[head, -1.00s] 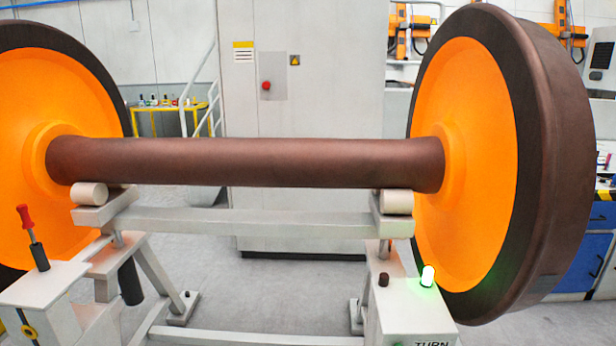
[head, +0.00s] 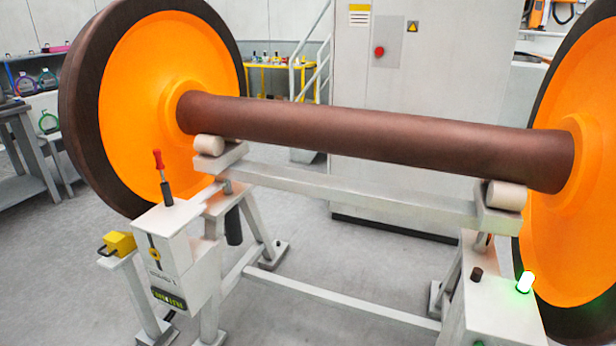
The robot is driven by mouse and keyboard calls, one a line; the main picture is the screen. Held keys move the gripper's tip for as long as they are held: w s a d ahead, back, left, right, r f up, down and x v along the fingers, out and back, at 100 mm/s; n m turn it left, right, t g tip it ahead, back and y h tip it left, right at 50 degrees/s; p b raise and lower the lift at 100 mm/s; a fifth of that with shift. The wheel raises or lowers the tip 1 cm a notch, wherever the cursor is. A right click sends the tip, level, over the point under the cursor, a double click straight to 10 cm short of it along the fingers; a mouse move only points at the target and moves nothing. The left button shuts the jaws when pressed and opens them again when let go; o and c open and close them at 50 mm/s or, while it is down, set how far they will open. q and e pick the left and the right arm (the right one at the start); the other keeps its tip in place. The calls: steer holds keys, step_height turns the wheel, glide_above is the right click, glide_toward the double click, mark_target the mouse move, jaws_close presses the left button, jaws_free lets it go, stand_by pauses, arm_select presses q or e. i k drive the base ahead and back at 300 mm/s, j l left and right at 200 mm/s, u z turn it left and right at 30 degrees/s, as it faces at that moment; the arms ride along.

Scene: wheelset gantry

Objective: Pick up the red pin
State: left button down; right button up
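A red pin (head: 158,160) stands upright, leaning slightly, on the white box (head: 163,228) at the left end of the stand in the head view. Its red top sits above a dark lower part (head: 166,193) that meets the top of the box. No gripper shows in the head view, so nothing is seen near the pin.
A wheelset with orange wheels (head: 135,85) and a brown axle (head: 370,140) rests on rollers of the white stand (head: 340,190). A yellow block (head: 119,243) sits left of the box. A green lamp (head: 525,283) glows at right. Grey floor is open at lower left.

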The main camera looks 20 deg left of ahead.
mark_target(157, 153)
steer(key=u, duration=1.5)
